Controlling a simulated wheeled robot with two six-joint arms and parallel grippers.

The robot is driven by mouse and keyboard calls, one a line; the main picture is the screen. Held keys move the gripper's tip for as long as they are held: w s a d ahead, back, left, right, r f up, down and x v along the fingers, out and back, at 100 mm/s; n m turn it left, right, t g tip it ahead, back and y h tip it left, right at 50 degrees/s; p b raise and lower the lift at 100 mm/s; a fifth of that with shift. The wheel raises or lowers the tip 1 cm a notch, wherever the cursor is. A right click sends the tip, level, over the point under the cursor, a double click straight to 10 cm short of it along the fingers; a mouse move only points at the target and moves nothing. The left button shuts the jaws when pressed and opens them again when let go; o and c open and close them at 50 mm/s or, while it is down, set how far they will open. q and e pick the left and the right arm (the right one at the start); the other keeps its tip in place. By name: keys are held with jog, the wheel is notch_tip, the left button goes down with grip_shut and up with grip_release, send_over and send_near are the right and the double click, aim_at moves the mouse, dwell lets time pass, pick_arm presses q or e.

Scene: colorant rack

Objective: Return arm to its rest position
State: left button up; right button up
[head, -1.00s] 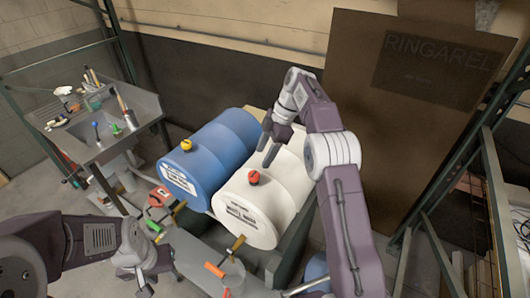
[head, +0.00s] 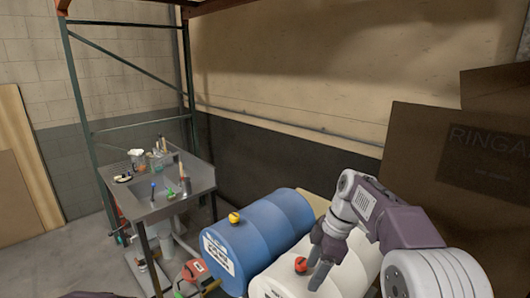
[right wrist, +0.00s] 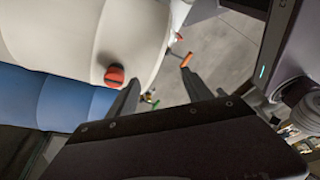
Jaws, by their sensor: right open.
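My right gripper (head: 318,262) is in the head view at the lower right, above the white drum (head: 345,275) and close to its red cap (head: 301,265). It is open, with nothing between its fingers. In the right wrist view both dark fingers (right wrist: 160,95) show spread apart, and the red cap (right wrist: 114,75) sits on the white drum (right wrist: 80,30) beside the left finger. My left gripper is not in view; only a small dark part of me shows at the bottom edge of the head view.
A blue drum (head: 262,240) with a yellow cap (head: 234,218) lies left of the white one. A metal sink table (head: 145,207) with bottles and tools stands further left, by a green rack post (head: 85,120). Brown cardboard (head: 440,165) stands at the right.

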pick_arm(q)
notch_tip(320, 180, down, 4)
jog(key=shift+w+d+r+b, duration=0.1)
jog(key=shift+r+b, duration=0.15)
jog(key=shift+b, duration=0.95)
pick_arm(e)
jog(key=s+d+f+m+t+h, duration=0.1)
jog(key=s+d+f+m+h, duration=0.2)
jog(key=s+f+m, duration=1.3)
notch_tip(320, 180, down, 3)
jog(key=shift+s+d+f+m, duration=0.1)
jog(key=shift+s+d+m, duration=0.25)
jog(key=shift+d, duration=0.85)
